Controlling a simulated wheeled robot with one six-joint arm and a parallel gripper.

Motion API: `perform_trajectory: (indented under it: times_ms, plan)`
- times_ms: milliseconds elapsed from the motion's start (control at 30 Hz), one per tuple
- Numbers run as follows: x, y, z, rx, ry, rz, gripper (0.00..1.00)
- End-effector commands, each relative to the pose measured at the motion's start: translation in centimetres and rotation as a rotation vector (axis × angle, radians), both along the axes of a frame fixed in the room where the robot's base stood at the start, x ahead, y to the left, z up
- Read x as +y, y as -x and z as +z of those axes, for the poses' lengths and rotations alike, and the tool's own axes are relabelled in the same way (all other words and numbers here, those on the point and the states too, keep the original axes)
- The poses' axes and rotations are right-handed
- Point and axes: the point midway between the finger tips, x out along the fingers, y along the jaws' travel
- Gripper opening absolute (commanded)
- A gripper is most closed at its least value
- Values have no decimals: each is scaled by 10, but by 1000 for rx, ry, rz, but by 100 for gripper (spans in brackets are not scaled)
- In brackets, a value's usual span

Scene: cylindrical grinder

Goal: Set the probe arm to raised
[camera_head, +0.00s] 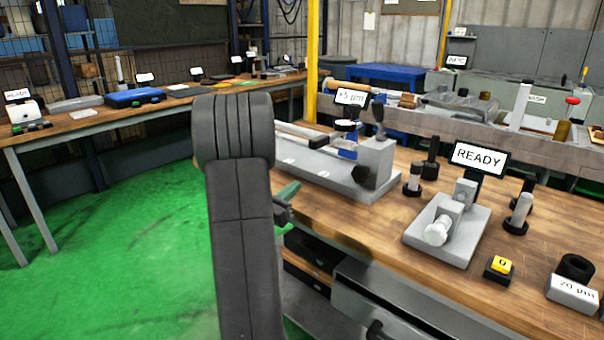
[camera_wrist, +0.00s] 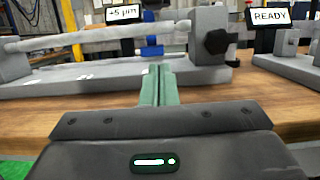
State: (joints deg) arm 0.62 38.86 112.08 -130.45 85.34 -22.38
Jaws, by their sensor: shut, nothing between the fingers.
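My gripper (camera_wrist: 159,72) shows in the wrist view as two green fingers pressed together, with nothing between them. In the head view its green part (camera_head: 288,192) shows beside my dark arm, near the left edge of the wooden bench. The fingers point at a long grey bench fixture (camera_head: 315,166), which carries a horizontal bar and a black knob. It also shows in the wrist view (camera_wrist: 60,82). A small grey fixture (camera_head: 447,232) with a light cylinder stands by the READY display (camera_head: 479,158). I cannot tell which part is the probe arm.
A +5 µm display (camera_head: 351,97) stands behind the long fixture. Small posts (camera_head: 413,177), a yellow button (camera_head: 501,265) and a 20 µm block (camera_head: 573,292) stand on the right of the bench. Green floor (camera_head: 130,230) is open at the left.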

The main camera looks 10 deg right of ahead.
Motion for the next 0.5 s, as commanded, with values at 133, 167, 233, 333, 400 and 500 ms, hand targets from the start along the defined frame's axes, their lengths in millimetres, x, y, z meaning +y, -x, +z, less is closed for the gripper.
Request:
perform_trajectory:
  times_ms: [133, 167, 233, 333, 400, 500]
  plan:
    - [-20, -14, 6, -4, 0, -4, 0]
    - [-25, -18, 8, -2, 0, -4, 0]
    - [-38, -27, 11, -2, 0, -5, 0]
    - [-54, -40, 17, -3, 0, -5, 0]
    - [-65, -49, 21, -3, 1, -3, 0]
    - [-71, -55, 34, -5, 1, 0, 0]
